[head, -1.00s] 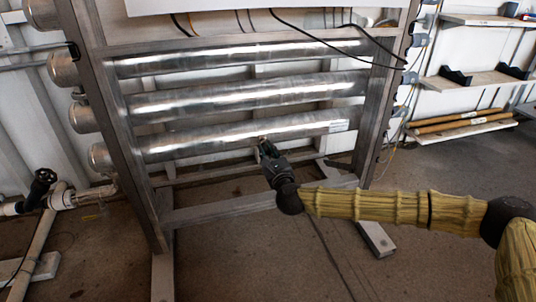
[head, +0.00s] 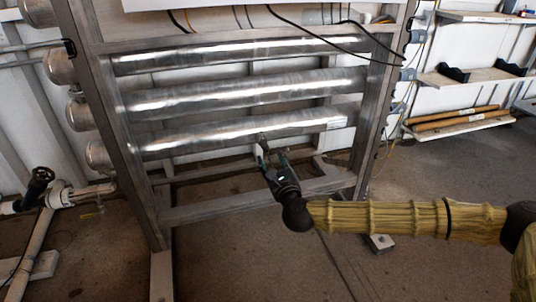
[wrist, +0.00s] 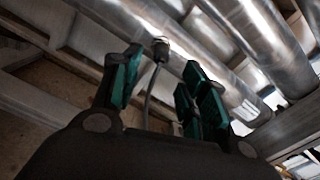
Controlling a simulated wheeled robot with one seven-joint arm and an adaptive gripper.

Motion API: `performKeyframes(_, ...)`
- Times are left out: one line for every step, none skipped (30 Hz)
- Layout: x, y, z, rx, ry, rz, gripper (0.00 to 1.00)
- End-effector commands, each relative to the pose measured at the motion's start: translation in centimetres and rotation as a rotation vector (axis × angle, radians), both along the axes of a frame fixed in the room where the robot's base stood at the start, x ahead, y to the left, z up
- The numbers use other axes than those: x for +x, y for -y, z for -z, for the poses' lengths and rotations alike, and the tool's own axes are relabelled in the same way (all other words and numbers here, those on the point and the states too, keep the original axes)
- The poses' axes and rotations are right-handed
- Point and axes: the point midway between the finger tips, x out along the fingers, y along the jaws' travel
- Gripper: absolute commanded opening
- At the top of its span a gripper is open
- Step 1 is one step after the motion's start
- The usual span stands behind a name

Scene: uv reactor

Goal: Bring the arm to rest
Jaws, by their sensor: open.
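My gripper (head: 272,153) is open in front of the lowest metal tube (head: 225,136) of the rack, with its fingers pointing up and away from me. In the wrist view my gripper (wrist: 163,82) shows green-padded fingers spread apart, with nothing clamped between them. A small dark fitting (wrist: 160,47) with a dark cable (wrist: 149,95) appears in the gap between the fingers, close to the tubes. I cannot tell whether a finger touches it. My arm in its yellow sleeve reaches in from the right, nearly level.
The grey rack frame (head: 352,150) surrounds several tubes, and its lower crossbar (head: 220,209) runs just below my gripper. Loose black cables (head: 320,32) hang at the top. Pipes with a black-handled valve (head: 38,182) stand left. Shelves (head: 462,125) stand right. The floor in front is mostly clear.

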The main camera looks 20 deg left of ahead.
Motion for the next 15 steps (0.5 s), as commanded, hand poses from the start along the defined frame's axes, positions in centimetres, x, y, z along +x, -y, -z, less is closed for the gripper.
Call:
performKeyframes(-0.8,0.6,0.0,0.000,-0.002,-0.001,0.43)
performKeyframes(-1.2,0.9,0.0,0.000,-0.001,0.000,0.43)
performKeyframes(-1.8,1.3,0.1,0.000,-0.002,-0.001,0.43)
performKeyframes(-2.2,1.5,0.1,0.000,-0.002,-0.001,0.43)
performKeyframes(-2.5,1.7,0.0,0.000,-0.002,-0.001,0.43)
performKeyframes(-2.9,2.0,0.0,0.000,-0.002,-0.001,0.43)
performKeyframes(-3.2,2.2,0.0,0.000,-0.002,0.001,0.43)
performKeyframes(-3.5,2.4,0.1,0.000,-0.002,0.001,0.43)
performKeyframes(-3.8,2.6,0.1,0.000,-0.001,0.000,0.43)
performKeyframes(-4.0,2.7,0.1,0.000,-0.002,-0.001,0.43)
performKeyframes(-4.1,2.8,0.1,-0.001,-0.001,-0.001,0.43)
performKeyframes(-4.3,2.9,0.1,-0.001,-0.001,-0.001,0.43)
performKeyframes(-4.4,3.0,0.1,-0.001,-0.001,-0.001,0.43)
performKeyframes(-4.5,3.0,0.1,-0.001,-0.001,-0.001,0.43)
performKeyframes(-4.6,3.1,0.1,-0.001,-0.001,-0.001,0.43)
